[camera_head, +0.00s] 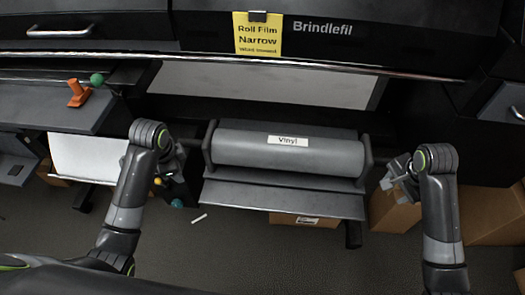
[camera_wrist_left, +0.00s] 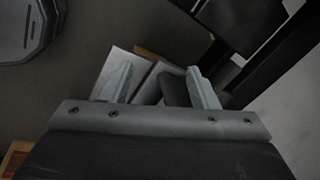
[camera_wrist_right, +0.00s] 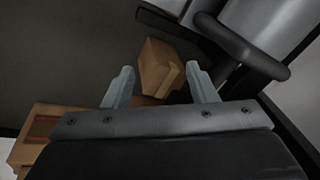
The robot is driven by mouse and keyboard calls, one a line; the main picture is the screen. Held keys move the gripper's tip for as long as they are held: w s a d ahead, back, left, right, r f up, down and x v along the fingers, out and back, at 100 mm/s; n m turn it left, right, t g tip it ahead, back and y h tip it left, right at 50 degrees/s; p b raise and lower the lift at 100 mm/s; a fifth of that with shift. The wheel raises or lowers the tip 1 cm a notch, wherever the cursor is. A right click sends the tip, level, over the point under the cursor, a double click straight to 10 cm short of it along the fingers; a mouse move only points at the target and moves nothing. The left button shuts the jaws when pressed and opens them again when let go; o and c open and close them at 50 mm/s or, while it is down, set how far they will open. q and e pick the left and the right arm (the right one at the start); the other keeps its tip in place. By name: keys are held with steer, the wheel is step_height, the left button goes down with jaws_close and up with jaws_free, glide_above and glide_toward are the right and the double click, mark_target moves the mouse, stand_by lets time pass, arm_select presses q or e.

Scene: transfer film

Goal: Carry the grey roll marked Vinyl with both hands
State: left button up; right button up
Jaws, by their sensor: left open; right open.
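The grey roll (camera_head: 235,146) carries a white label reading Vinyl and lies across a grey cradle with a flat shelf (camera_head: 285,196) in front, in the head view. A dark end piece stands at each end of it. My right gripper (camera_head: 387,178) is open and empty, just right of the roll's right end and apart from it. It shows as two pale fingers in the right wrist view (camera_wrist_right: 158,88). My left gripper is at the roll's left, mostly hidden behind its own wrist in the head view; the left wrist view shows its fingers (camera_wrist_left: 160,85) open and empty.
A dark machine marked Brindlefil with a yellow sign (camera_head: 257,34) stands behind. Cardboard boxes (camera_head: 497,217) are on the floor at right. An orange-handled thing (camera_head: 77,95) and a green ball (camera_head: 97,79) are on the left bench. A white sheet (camera_head: 85,157) hangs at left.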

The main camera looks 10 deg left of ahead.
arm_select(q)
steer(key=w+r+m, duration=0.3)
steer(key=w+r, duration=0.2)
steer(key=w, duration=0.2)
step_height(320, 180, up, 4)
steer(key=m, duration=0.3)
glide_above(195, 146)
steer(key=s+a, duration=0.1)
steer(key=s, duration=0.1)
steer(key=shift+w+a+f, duration=0.1)
steer(key=shift+w, duration=0.15)
arm_select(e)
steer(key=w+r+m, duration=0.6)
steer(key=w+r, duration=0.3)
steer(key=w, duration=0.1)
steer(key=shift+w+r, duration=0.15)
steer(key=shift+r, duration=0.15)
arm_select(q)
steer(key=shift+f, duration=0.1)
arm_select(e)
steer(key=shift+d, duration=0.1)
